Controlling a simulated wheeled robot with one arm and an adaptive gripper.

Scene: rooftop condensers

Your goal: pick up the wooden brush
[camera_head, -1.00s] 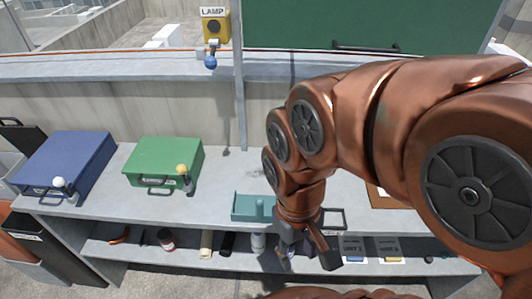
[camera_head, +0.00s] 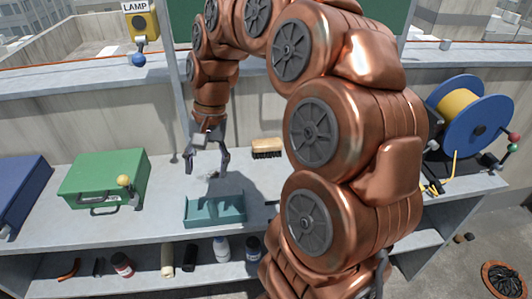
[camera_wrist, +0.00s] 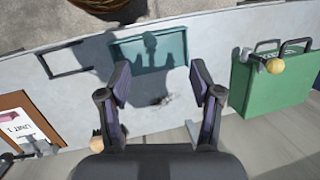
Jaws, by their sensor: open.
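The wooden brush (camera_head: 267,147), with a tan back and dark bristles facing down, sits on the grey bench top near the back wall, right of my gripper in the head view. In the wrist view a small tan part of the brush (camera_wrist: 96,143) shows at the lower left, mostly hidden by my gripper. My gripper (camera_head: 207,164) is open and empty, pointing down above the bench, left of the brush and apart from it. In the wrist view my gripper (camera_wrist: 160,85) has bare bench between its fingers.
A teal tray (camera_head: 215,221) stands in front of my gripper. A green case (camera_head: 100,180) and a blue case (camera_head: 20,190) are to the left. A cable reel (camera_head: 470,115) stands at the far right. The lower shelf holds bottles, including a white one (camera_head: 221,249).

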